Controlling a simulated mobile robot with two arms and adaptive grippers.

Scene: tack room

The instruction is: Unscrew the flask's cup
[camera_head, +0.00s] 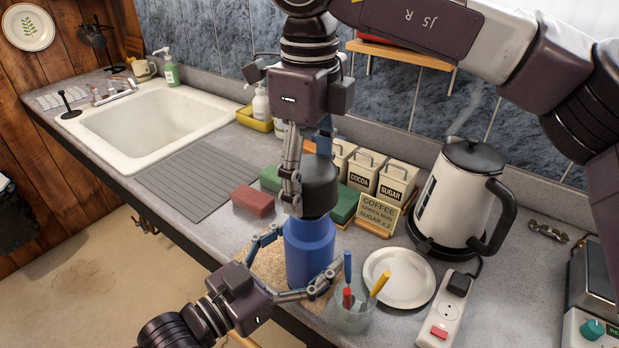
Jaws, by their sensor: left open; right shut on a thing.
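A blue flask (309,249) stands upright near the front edge of the counter, on a tan mat (268,262). Its dark grey cup (320,188) sits on top of it. My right gripper (305,190) comes down from above and is shut on the cup, with one finger in front and the other partly hidden behind it. My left gripper (310,264) is low at the flask's body, its fingers spread open on either side of the flask. I cannot tell whether these fingers touch the flask.
A glass with coloured-handled utensils (352,313) stands close to the flask's right, beside a white plate (399,278). A steaming kettle (456,205) and power strip (440,312) are farther right.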

